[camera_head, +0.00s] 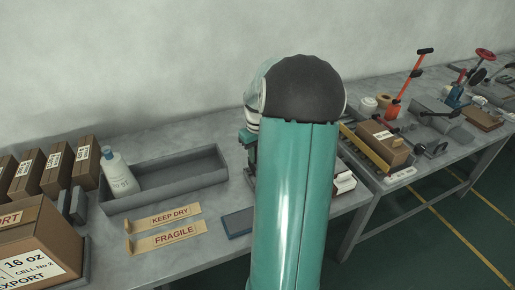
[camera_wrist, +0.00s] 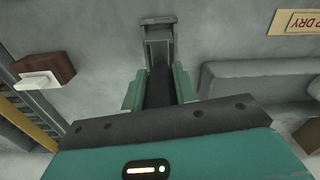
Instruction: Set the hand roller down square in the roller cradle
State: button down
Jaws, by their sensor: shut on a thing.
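In the wrist view my gripper (camera_wrist: 159,75) points down at the grey table, its two teal fingers shut on a dark bar, seemingly the handle of the hand roller (camera_wrist: 159,90). A grey fork-shaped piece (camera_wrist: 157,42) with a crossbar lies straight beyond the fingertips, in line with the bar. I cannot tell whether this grey piece is the roller's frame or part of the roller cradle. I cannot make out the cradle for certain in either view.
A long grey tray (camera_head: 165,194) with a white bottle (camera_head: 119,174) stands left of my arm. KEEP DRY (camera_head: 176,217) and FRAGILE (camera_head: 166,238) labels and a dark blue pad (camera_head: 238,222) lie in front. A brown, white-faced block (camera_wrist: 45,72) sits beside the gripper.

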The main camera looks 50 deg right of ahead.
jog(key=shift+f, duration=2.15)
jog(key=shift+f, duration=0.15)
jog(key=c, duration=1)
grip_release()
notch_tip(320, 180, up, 14)
jog(key=shift+f, duration=0.1)
